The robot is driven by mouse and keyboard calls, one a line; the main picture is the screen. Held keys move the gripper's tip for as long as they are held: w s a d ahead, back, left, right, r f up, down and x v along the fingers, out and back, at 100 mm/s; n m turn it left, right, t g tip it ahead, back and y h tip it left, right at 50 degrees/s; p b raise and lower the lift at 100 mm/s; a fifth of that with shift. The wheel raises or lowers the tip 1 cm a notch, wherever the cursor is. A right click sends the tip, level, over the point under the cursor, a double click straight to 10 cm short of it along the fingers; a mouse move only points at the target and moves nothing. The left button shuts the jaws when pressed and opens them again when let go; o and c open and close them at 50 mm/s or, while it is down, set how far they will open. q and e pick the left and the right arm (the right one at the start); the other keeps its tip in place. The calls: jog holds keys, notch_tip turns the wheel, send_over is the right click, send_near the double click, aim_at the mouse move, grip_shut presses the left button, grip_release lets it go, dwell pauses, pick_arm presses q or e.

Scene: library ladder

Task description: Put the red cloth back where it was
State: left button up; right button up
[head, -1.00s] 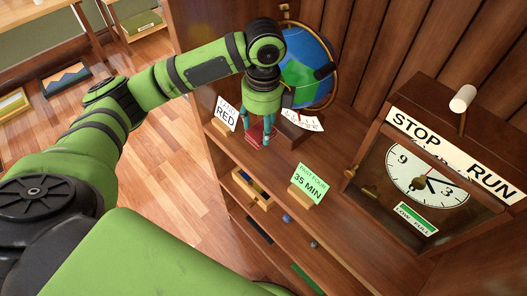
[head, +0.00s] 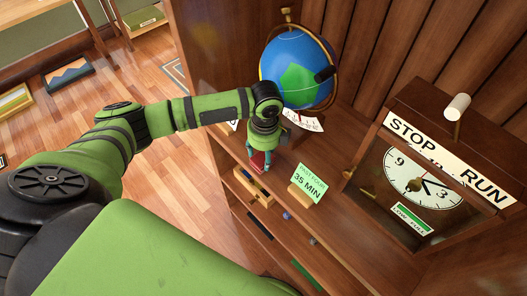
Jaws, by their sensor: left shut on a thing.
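The red cloth (head: 258,161) is a small dark-red piece between the fingers of my left gripper (head: 257,165). The gripper is shut on it and points down near the front edge of the wooden shelf top (head: 330,157). I cannot tell whether the cloth touches the shelf. The gripper hides part of the cloth. The white card that reads RED in the earlier frame is now mostly hidden behind my left arm. My right gripper is not in view.
A globe (head: 296,68) stands behind the gripper, with a white card (head: 302,121) at its base. A green "35 MIN" card (head: 309,184) stands to the right. A clock cabinet (head: 424,172) fills the right side. Lower shelves hold small items, including a wooden tray (head: 252,187).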

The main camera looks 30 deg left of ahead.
pick_arm(q)
jog(key=o, duration=1)
jog(key=shift+f, duration=0.1)
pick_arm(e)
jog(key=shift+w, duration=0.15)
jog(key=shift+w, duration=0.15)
pick_arm(q)
jog(key=r+b, duration=0.2)
jog(key=r, duration=1)
jog(key=shift+d+r, duration=0.15)
jog(key=shift+d, duration=0.05)
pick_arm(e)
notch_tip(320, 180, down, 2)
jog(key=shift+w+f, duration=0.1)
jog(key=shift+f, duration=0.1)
